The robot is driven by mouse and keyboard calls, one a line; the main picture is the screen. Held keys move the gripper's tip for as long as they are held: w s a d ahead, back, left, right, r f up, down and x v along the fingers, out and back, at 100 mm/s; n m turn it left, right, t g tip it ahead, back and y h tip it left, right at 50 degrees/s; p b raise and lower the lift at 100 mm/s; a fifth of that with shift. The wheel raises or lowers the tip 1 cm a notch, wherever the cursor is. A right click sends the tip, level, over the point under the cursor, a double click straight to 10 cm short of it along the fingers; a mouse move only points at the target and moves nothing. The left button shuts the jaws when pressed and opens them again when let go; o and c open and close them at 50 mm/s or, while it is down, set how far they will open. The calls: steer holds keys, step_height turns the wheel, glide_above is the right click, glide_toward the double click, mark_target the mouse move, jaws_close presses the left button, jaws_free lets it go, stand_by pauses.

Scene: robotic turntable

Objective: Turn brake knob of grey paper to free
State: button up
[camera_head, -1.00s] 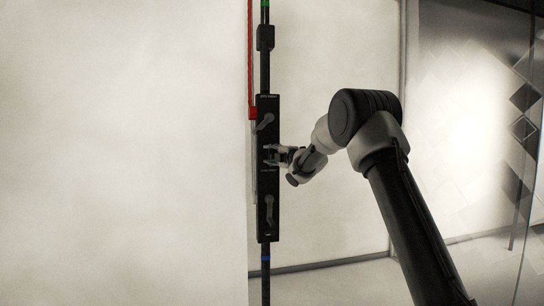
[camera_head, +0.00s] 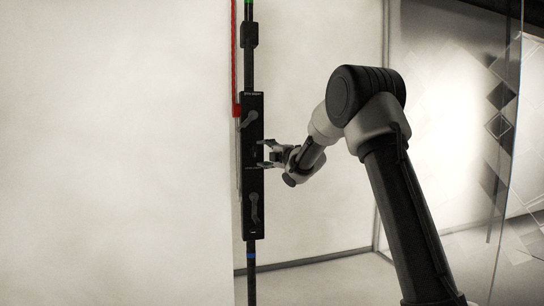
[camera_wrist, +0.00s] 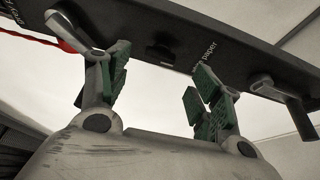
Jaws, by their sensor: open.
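A tall black panel (camera_head: 246,178) carries two grey lever knobs. The upper knob (camera_head: 249,117) tilts down to the left; the lower knob (camera_head: 254,208) hangs straight down. In the wrist view the upper knob (camera_wrist: 70,30) is at left and the lower knob (camera_wrist: 290,100) at right. A label ending in "paper" (camera_wrist: 208,55) lies between them, its first word partly hidden by a finger. My gripper (camera_head: 264,153) is open at the panel's right edge, at a height between the knobs. Its green-padded fingers (camera_wrist: 155,98) hold nothing and touch neither knob.
A red cord (camera_head: 234,60) runs down to the panel's upper left. A black rod (camera_head: 249,75) continues above the panel, with a dark clamp (camera_head: 249,35) on it. A pale wall (camera_head: 110,150) fills the left. A glass partition (camera_head: 450,120) stands at right.

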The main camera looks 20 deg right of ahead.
steer(key=v, duration=0.5)
steer(key=shift+s+d, duration=0.15)
steer(key=shift+s, duration=0.2)
